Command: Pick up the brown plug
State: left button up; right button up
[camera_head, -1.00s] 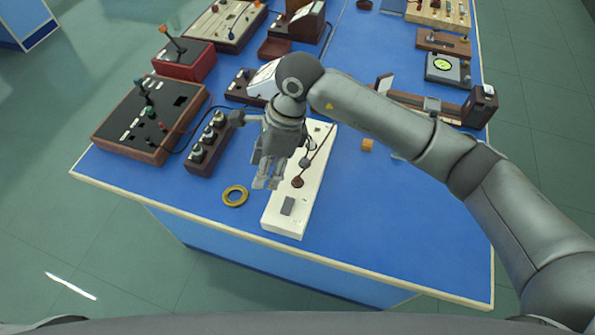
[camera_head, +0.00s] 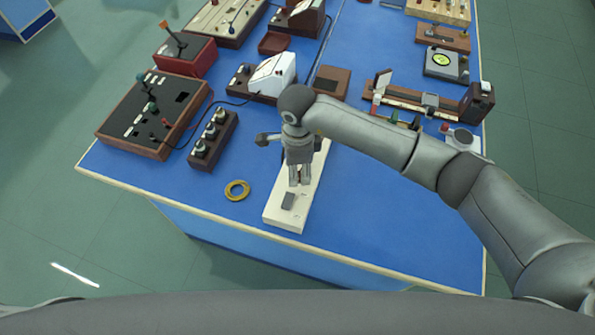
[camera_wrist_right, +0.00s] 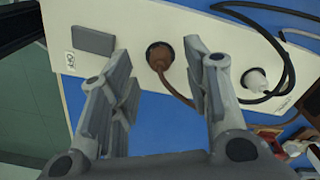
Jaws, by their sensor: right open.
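The brown plug (camera_wrist_right: 159,57) sits in a round dark socket on the white power strip (camera_head: 278,213), with a brown cord leading away from it. In the right wrist view it lies between and beyond my right gripper's fingers. My right gripper (camera_wrist_right: 160,75) is open and empty, its fingers on either side of the plug and apart from it. In the head view my right gripper (camera_head: 299,184) points down over the strip and hides the plug. The strip (camera_wrist_right: 95,15) also shows in the wrist view. My left gripper is not in view.
A white plug (camera_wrist_right: 254,80) and a black cable (camera_wrist_right: 285,65) are on the same strip, to the right. A grey switch (camera_head: 288,201) is at its near end. A yellow ring (camera_head: 237,190) lies left of the strip. The blue table (camera_head: 390,215) is clear to the right.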

jog(key=shift+f, duration=1.05)
grip_shut()
jog(key=shift+r, duration=0.15)
